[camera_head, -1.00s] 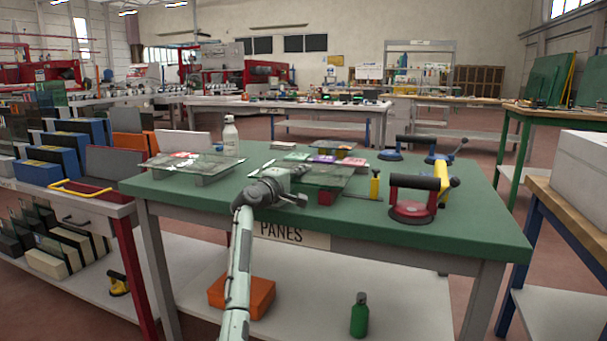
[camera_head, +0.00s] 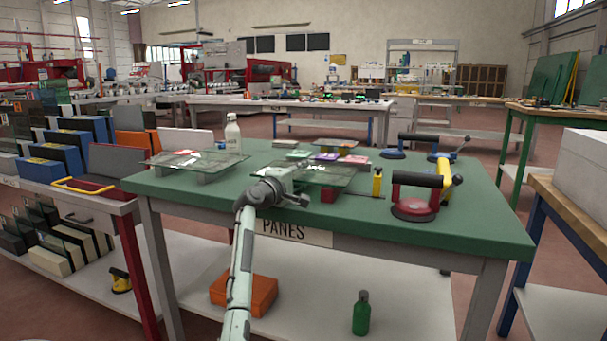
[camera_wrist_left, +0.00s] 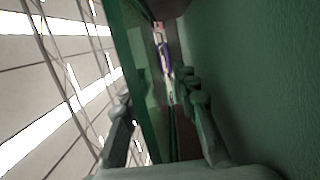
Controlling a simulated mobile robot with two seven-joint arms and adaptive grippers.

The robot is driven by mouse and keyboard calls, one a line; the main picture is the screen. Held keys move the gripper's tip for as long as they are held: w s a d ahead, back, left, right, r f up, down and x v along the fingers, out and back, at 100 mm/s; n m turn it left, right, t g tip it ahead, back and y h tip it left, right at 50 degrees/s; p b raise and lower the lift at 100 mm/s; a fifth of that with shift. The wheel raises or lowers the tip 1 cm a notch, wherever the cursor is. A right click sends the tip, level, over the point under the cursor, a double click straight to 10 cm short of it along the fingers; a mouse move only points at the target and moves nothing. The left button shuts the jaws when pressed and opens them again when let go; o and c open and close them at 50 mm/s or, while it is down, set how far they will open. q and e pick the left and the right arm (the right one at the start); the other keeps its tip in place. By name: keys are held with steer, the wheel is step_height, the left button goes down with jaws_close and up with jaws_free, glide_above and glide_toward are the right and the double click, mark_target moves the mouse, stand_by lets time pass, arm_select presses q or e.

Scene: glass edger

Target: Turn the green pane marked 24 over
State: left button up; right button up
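A green-tinted glass pane (camera_head: 325,177) lies flat, raised on blocks near the front middle of the green table (camera_head: 440,232). I cannot read a number on it. My left gripper (camera_head: 300,194) is at its front left edge, low over the table. In the left wrist view a green pane (camera_wrist_left: 143,75) runs edge-on between the two fingers of my left gripper (camera_wrist_left: 160,112). One finger is close to the glass; a gap shows between the pane and the other, so the fingers look open around it. My right gripper is not in view.
Another clear pane (camera_head: 190,161) lies on blocks to the left, with a white bottle (camera_head: 232,137) behind it. A red suction lifter (camera_head: 415,208), a blue suction lifter (camera_head: 394,154) and a yellow-handled tool (camera_head: 377,182) stand to the right.

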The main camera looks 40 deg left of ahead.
arm_select(q)
steer(key=s, duration=0.8)
steer(key=s+d, duration=0.1)
steer(key=s, duration=0.3)
stand_by(0.4)
